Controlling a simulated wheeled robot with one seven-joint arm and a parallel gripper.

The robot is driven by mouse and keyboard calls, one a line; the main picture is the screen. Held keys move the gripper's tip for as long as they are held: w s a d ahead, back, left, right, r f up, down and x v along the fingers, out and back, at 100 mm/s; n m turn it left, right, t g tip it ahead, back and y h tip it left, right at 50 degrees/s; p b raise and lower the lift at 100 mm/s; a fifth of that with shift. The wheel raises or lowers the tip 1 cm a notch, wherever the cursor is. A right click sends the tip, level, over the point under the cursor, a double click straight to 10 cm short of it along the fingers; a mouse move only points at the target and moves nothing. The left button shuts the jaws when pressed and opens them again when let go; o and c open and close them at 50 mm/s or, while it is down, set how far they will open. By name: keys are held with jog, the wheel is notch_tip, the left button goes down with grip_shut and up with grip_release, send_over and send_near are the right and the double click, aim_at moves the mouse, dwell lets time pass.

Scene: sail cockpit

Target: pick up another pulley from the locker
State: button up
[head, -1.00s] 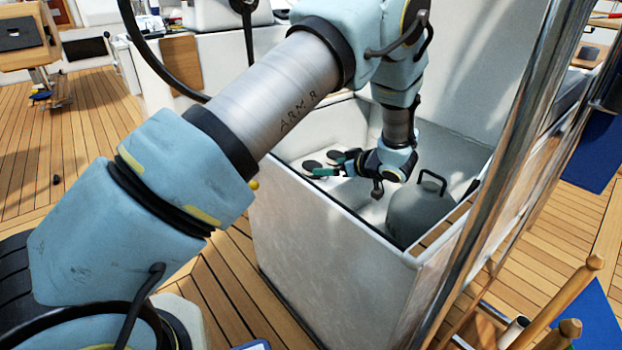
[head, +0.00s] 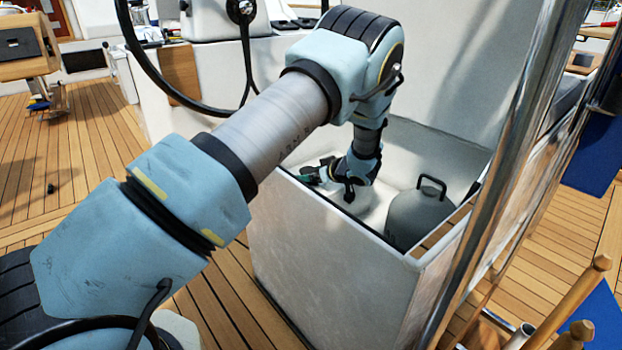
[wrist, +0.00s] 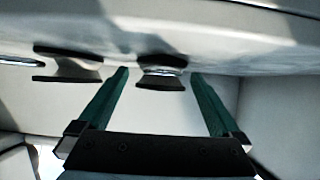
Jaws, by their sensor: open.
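Two pulleys, dark-rimmed with pale, shiny middles, show in the wrist view. One pulley (wrist: 162,72) lies between and just beyond the tips of my gripper's green fingers. The other pulley (wrist: 68,64) lies to the left, outside the fingers. My gripper (wrist: 158,74) is open, with nothing between its fingers held. In the head view my gripper (head: 312,174) is down inside the white locker (head: 330,255), at its left part. The pulleys are mostly hidden there behind my gripper and wrist.
A grey gas bottle (head: 420,216) with a top handle stands in the locker's right part. The locker walls close in around my wrist. A steel post (head: 500,190) rises at the right. Teak deck (head: 90,140) lies open at the left.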

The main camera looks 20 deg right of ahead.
jog(key=shift+c, duration=0.4)
jog(key=c, duration=1.4)
